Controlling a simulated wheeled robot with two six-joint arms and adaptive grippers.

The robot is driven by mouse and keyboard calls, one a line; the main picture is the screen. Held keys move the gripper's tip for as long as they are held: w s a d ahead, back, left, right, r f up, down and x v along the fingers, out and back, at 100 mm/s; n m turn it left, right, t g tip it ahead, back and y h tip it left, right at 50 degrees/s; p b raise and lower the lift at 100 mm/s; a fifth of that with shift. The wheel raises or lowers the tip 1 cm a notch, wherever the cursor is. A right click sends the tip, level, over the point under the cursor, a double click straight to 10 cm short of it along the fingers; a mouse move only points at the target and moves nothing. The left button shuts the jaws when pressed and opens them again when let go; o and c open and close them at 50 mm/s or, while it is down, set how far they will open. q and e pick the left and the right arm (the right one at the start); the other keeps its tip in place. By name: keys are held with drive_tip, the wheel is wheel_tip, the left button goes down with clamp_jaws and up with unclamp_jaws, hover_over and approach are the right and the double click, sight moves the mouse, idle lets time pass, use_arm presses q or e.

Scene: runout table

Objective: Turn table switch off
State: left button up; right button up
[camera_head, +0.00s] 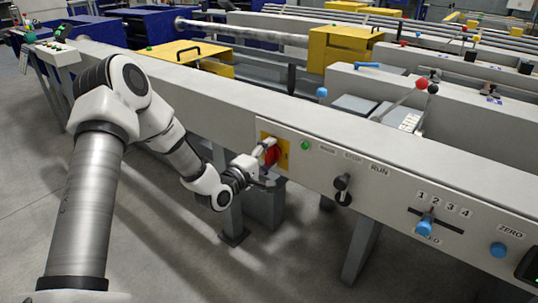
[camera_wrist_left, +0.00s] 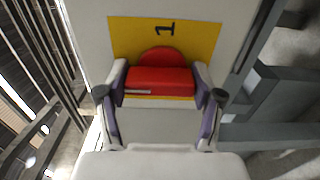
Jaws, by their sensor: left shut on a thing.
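The red switch knob (camera_head: 272,154) sits on a yellow plate (camera_head: 284,160) on the table's front panel. In the left wrist view the knob (camera_wrist_left: 158,80) shows as a red bar across a red disc, with a "1" on the yellow plate (camera_wrist_left: 205,40) beyond it. My left gripper (camera_head: 262,160) reaches the knob from the left, and its two fingers (camera_wrist_left: 160,84) are shut on the two ends of the bar. The gripper hides part of the knob in the head view. My right gripper is in neither view.
A green light (camera_head: 305,145) sits just right of the switch. Farther right are a black selector knob (camera_head: 343,183), a blue slider knob (camera_head: 425,225) and a blue knob (camera_head: 498,250). Table legs (camera_head: 361,250) stand below. The floor at the lower left is clear.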

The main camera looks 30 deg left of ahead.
use_arm(q)
drive_tip(key=o, duration=1.1)
drive_tip(key=shift+o, duration=0.2)
drive_tip(key=shift+s, duration=0.1)
drive_tip(key=s+a, duration=0.1)
drive_tip(key=s, duration=1)
drive_tip(key=shift+s, duration=0.4)
drive_tip(key=shift+f, duration=0.1)
